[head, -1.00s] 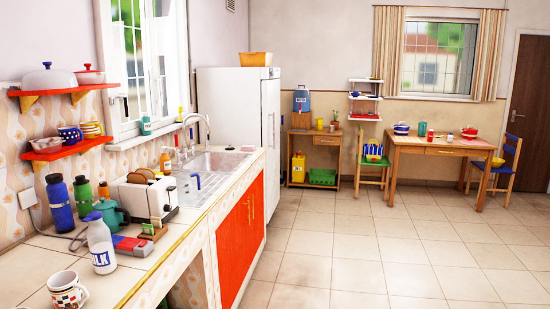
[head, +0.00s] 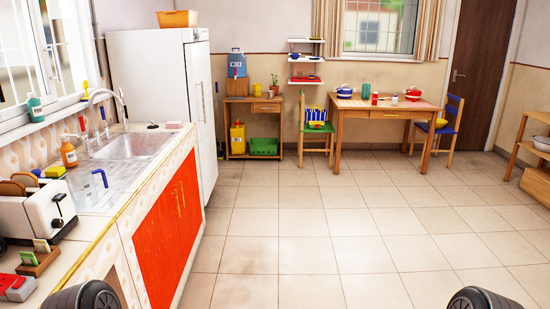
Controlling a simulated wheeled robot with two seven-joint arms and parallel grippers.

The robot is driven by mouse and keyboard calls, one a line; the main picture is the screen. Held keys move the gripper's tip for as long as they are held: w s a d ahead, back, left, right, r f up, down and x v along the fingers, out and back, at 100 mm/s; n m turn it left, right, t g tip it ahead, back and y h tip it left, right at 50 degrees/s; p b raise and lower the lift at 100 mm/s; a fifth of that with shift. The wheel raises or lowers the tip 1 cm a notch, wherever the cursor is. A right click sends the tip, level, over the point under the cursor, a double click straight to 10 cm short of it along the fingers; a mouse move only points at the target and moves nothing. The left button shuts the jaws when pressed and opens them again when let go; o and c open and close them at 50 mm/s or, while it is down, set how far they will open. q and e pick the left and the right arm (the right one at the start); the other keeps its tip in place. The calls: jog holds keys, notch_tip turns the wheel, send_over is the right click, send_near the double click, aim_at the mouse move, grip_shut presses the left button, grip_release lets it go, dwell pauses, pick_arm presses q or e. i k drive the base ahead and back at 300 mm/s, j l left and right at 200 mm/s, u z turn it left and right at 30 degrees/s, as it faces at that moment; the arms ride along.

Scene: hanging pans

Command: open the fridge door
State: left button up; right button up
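The white fridge (head: 150,75) stands against the left wall, just past the end of the counter. Its broad side panel faces me. Its door (head: 200,120) shows as a narrow, steeply angled face on the right, toward the open floor. The lower part of the side panel is hidden behind the counter. Neither of my grippers is in view. Only dark rounded parts of my arms show at the bottom edge, far from the fridge.
The counter (head: 100,235) with sink (head: 135,146), toaster (head: 40,212) and red cabinet door (head: 168,225) runs along the left. A small wooden table (head: 268,105) stands beyond the fridge. The dining table (head: 385,108) and chairs are at the back. The tiled floor (head: 300,220) is clear.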

aim_at(198, 56)
jog(key=i+z, duration=0.1)
jog(key=i, duration=2.5)
jog(key=i+u, duration=0.1)
jog(key=i, duration=0.4)
jog(key=i+l, duration=0.1)
jog(key=i, duration=0.4)
jog(key=i+l+u, duration=0.15)
jog(key=i, duration=0.35)
jog(key=i+l+u, duration=0.1)
jog(key=i, duration=0.45)
jog(key=i+l, duration=0.15)
jog(key=i, duration=0.35)
jog(key=i+l+u, duration=0.2)
jog(key=i+u, duration=0.15)
jog(key=i, duration=0.15)
